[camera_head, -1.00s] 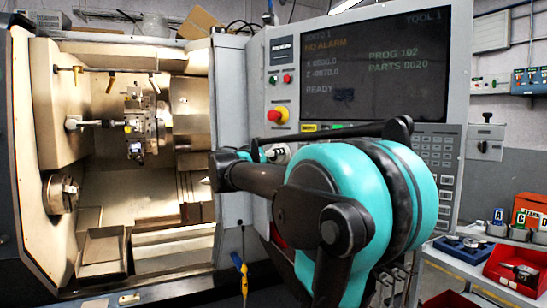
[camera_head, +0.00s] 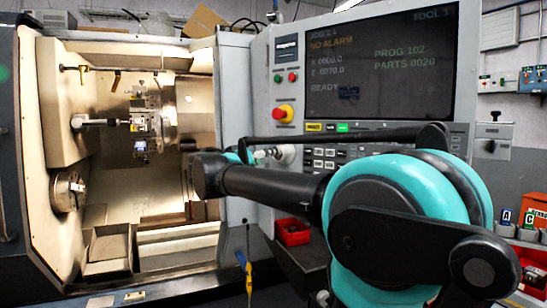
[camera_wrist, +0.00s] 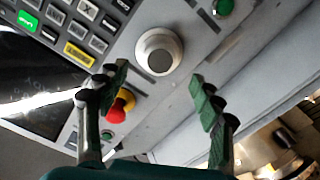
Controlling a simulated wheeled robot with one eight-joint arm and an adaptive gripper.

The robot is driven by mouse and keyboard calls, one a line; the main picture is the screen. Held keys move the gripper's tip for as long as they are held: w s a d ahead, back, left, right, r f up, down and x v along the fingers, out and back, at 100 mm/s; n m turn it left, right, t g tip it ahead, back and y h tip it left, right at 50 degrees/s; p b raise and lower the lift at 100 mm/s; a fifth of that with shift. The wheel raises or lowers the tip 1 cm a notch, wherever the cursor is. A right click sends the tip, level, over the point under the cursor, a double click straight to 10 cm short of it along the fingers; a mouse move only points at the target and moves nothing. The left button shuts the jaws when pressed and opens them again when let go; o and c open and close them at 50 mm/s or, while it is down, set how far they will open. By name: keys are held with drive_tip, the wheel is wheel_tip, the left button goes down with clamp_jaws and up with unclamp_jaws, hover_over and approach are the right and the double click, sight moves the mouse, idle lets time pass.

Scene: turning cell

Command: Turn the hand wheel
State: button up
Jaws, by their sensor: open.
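The hand wheel (camera_wrist: 158,52) is a pale round knob with a grey centre on the machine's control panel. In the wrist view it lies just beyond my gripper (camera_wrist: 157,84), roughly in line with the gap between the fingers. The green-padded fingers are spread apart with nothing between them, and do not appear to touch the wheel. In the head view the hand wheel (camera_head: 286,154) shows below the red stop button, partly hidden by my arm. My gripper (camera_head: 260,157) is just left of it there, mostly covered by my wrist and forearm.
A red-and-yellow stop button (camera_wrist: 121,106) sits near the left finger; it also shows in the head view (camera_head: 284,114). Keypad buttons (camera_wrist: 80,55) lie left of the wheel. The open lathe chamber (camera_head: 120,190) is left of the panel, the screen (camera_head: 380,65) above.

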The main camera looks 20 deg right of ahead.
drive_tip(key=shift+v, duration=1.95)
drive_tip(key=s+d+f+n+g+y, duration=0.1)
drive_tip(key=s+f+g+y, duration=0.2)
drive_tip(key=f, duration=1.1)
drive_tip(key=s+d+f+n+g+y, duration=0.1)
drive_tip(key=s+f+n+y, duration=0.2)
drive_tip(key=f, duration=1.1)
drive_tip(key=s+a+f+n+y, duration=0.1)
drive_tip(key=s+a+f+y, duration=0.3)
drive_tip(key=s+f, duration=0.3)
drive_tip(key=s+a+f+n+g+y, duration=0.1)
drive_tip(key=s+a+f+y, duration=0.4)
drive_tip(key=f, duration=1)
drive_tip(key=s+a, duration=0.2)
drive_tip(key=shift+a, duration=0.35)
